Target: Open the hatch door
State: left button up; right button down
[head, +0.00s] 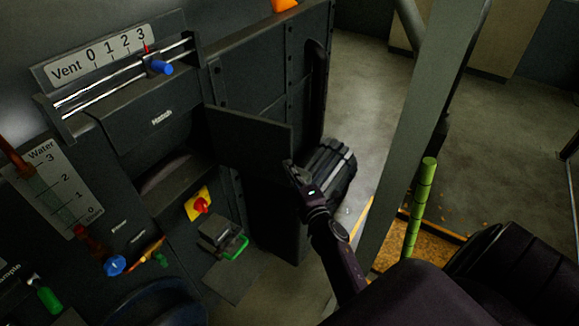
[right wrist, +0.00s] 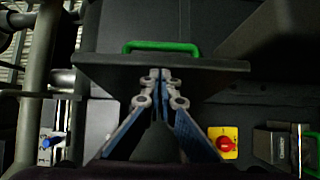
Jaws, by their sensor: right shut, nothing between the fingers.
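The hatch door (head: 248,138) is a dark flat panel standing swung out from the machine, below and right of the "Hatch" label (head: 161,117). The hatch opening (head: 172,172) shows to its left. In the right wrist view the door (right wrist: 105,68) spans the middle, with a green handle (right wrist: 160,47) on its far side. That handle is hidden in the head view. My right gripper (head: 289,166) is shut and empty at the door's lower outer corner; its fingertips (right wrist: 160,73) overlap the panel in the wrist view, and contact cannot be told. My left gripper is out of view.
Below the opening are a red knob on a yellow plate (head: 199,204) and a box with a green handle (head: 236,247). The Vent slider's blue knob (head: 161,67) is above. A grey post (head: 425,130) stands at the right. Floor behind is open.

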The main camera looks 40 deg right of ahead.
jog(key=w+d+n+y+b, duration=0.1)
jog(key=w+d, duration=0.2)
jog(key=d, duration=0.2)
jog(key=shift+y, duration=0.4)
jog(key=shift+f, duration=0.1)
dwell(0.4)
